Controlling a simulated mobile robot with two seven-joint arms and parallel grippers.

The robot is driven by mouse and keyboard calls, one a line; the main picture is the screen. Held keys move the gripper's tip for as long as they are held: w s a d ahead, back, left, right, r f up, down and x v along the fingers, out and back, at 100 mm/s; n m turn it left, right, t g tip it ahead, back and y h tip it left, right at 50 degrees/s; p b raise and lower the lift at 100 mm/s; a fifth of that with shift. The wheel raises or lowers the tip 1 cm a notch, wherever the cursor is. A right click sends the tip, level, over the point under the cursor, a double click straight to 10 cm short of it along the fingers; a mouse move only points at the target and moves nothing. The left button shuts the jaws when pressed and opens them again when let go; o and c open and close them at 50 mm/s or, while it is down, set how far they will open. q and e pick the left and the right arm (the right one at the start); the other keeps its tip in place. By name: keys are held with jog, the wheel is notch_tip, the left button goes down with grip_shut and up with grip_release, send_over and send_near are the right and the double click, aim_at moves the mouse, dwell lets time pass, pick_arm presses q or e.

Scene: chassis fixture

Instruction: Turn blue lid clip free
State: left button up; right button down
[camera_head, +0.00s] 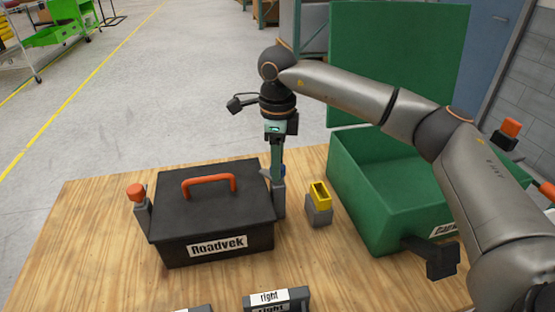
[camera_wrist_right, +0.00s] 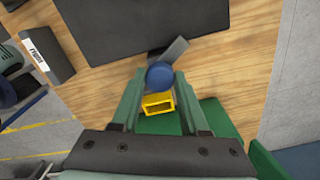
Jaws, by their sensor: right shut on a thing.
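The black box (camera_head: 215,220) labelled Roadvek stands on the wooden table, with its lid on and an orange handle on top. The blue lid clip (camera_wrist_right: 160,75) is at the box's right side, on a grey bracket; in the head view it is mostly hidden by my gripper. My right gripper (camera_head: 277,172) points down at that side and is shut on the blue clip. In the right wrist view its fingertips (camera_wrist_right: 158,80) are on either side of the round blue clip. An orange clip (camera_head: 136,193) stands upright at the box's left side. My left gripper is out of view.
A yellow open-topped piece (camera_head: 320,193) on a grey block stands just right of the box. A green box (camera_head: 375,195) with its lid raised stands further right. A block labelled right (camera_head: 275,300) is at the front edge. The table's left part is clear.

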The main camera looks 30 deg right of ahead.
jog(key=m+p, duration=0.1)
jog(key=m, duration=0.6)
dwell(0.6)
jog(key=shift+c, duration=2.1)
grip_release()
jog(key=shift+r, duration=0.1)
notch_tip(320, 180, up, 12)
jog(key=shift+r, duration=0.2)
